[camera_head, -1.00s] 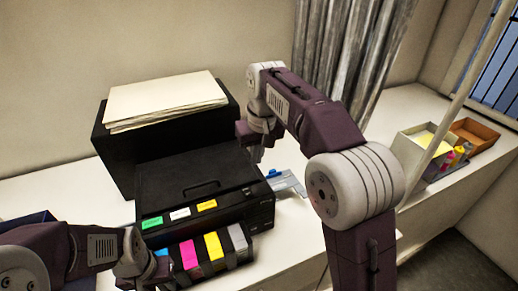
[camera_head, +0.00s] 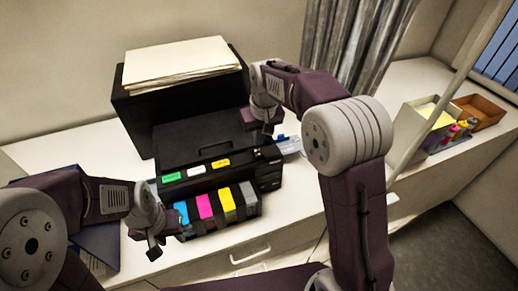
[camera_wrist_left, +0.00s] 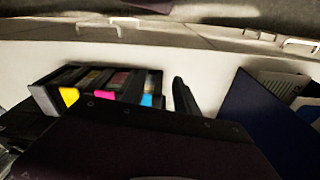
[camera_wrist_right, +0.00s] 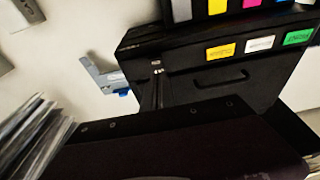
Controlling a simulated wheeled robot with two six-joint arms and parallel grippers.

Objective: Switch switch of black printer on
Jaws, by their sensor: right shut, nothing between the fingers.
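The black printer (camera_head: 205,146) stands on the white counter, with colour labels on top and ink tanks (camera_head: 222,207) at its front. My right gripper (camera_head: 263,122) is above its right rear part. In the right wrist view the printer (camera_wrist_right: 205,85) appears upside down, and my right gripper's thin fingers (camera_wrist_right: 157,90) are together over its corner, with nothing between them. Small pale marks (camera_wrist_right: 156,65) show there; the switch itself is too small to make out. My left gripper (camera_head: 154,243) is empty, at the tanks' left front; one finger shows in the left wrist view (camera_wrist_left: 185,95), apart from the tanks.
A black box (camera_head: 138,110) with a paper stack (camera_head: 180,62) stands behind the printer. A blue-and-grey item (camera_head: 290,145) lies right of it. A dark blue folder-like object (camera_head: 97,245) is at the left. Boxes (camera_head: 478,112) stand far right. Free counter (camera_head: 295,195) lies right of the tanks.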

